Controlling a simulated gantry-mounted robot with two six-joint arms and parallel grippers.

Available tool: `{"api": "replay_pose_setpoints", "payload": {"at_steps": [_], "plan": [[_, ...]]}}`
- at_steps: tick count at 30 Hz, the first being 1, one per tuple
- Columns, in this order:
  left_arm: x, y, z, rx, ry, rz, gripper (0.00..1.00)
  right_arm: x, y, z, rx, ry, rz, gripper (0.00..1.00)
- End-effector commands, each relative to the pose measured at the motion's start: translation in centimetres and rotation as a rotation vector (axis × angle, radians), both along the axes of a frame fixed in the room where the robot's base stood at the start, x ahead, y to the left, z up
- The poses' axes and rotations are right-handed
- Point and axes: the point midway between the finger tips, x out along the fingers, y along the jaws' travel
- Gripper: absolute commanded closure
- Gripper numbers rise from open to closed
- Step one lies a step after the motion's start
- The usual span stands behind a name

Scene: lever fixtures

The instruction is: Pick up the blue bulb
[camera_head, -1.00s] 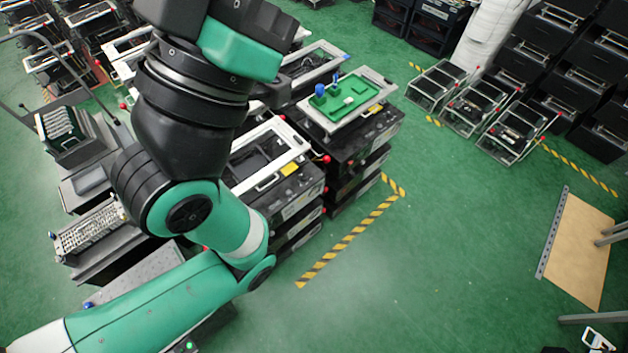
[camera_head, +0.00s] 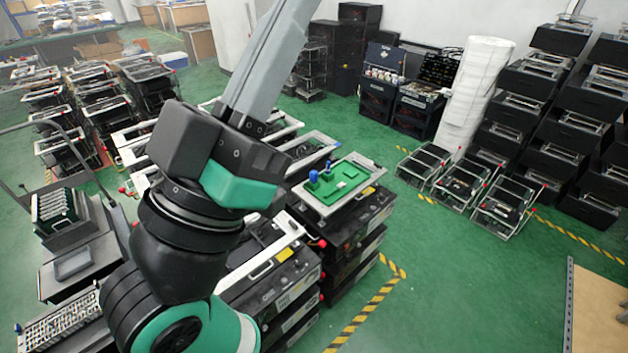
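The blue bulb (camera_head: 313,176) stands upright on a green board (camera_head: 338,183) set in a pale frame. A second, thinner blue piece (camera_head: 328,165) stands just behind it to the right. The board lies on top of a stack of black cases (camera_head: 345,235) right of the centre. A green and black arm of mine covers the left middle of the picture, to the left of the board. No gripper fingers show in this view, so I cannot see either gripper's opening. Nothing is seen touching the bulb.
A second stack of black cases (camera_head: 275,295) stands just left of the board's stack, partly behind my arm. Metal-framed units (camera_head: 505,205) and tall dark stacks stand at the right. A brown panel (camera_head: 598,305) is at lower right. Green floor between is clear.

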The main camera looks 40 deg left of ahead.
Motion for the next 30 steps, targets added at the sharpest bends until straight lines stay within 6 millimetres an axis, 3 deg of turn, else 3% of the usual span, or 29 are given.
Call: {"api": "replay_pose_setpoints", "payload": {"at_steps": [9,24,30], "plan": [[0.0,0.0,0.0,0.0,0.0,0.0,1.0,0.0,0.0,0.0,0.0,0.0,0.0,0.5],[0.0,0.0,0.0,0.0,0.0,0.0,0.1,0.0,0.0,0.0,0.0,0.0,0.0,0.5],[0.0,0.0,0.0,0.0,0.0,0.0,0.09,0.0,0.0,0.0,0.0,0.0,0.0,0.5]]}}
